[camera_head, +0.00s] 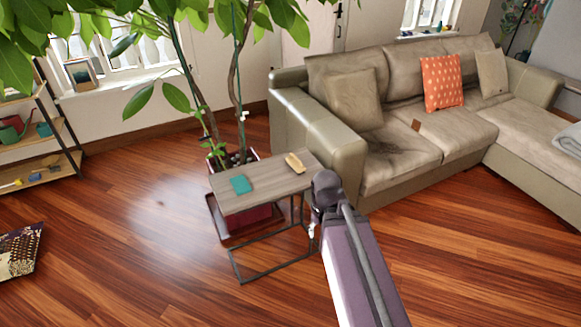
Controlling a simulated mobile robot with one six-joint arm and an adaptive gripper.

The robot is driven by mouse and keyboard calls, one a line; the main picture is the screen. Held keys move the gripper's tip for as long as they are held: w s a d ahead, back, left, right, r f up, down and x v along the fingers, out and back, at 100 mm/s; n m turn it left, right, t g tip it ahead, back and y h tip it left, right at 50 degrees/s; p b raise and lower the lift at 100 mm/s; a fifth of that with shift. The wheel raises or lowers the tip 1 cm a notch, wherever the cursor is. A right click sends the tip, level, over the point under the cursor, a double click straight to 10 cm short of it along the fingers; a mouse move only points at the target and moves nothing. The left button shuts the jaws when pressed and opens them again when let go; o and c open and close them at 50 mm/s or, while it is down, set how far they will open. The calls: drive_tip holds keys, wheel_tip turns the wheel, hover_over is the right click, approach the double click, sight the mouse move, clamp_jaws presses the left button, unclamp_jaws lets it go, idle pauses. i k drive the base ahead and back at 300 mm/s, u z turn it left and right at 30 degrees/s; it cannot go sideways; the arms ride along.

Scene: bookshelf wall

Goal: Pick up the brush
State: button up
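A tan object that looks like the brush (294,162) lies near the back right end of a small grey wood-topped side table (258,189). It is small in this view, so its bristles cannot be made out. My arm reaches in from the bottom of the picture, and its dark joint is just right of the table's right end. My gripper and its fingertips do not show.
A teal book-like item (241,184) lies on the table's left part. A potted plant (240,158) stands behind the table. A beige sofa (400,150) is close on the right. A shelf (50,160) stands far left. Wooden floor (130,250) at left is mostly clear.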

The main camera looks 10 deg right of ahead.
sight(293, 162)
drive_tip(key=z, duration=0.05)
drive_tip(key=i, duration=1)
drive_tip(key=u, duration=0.05)
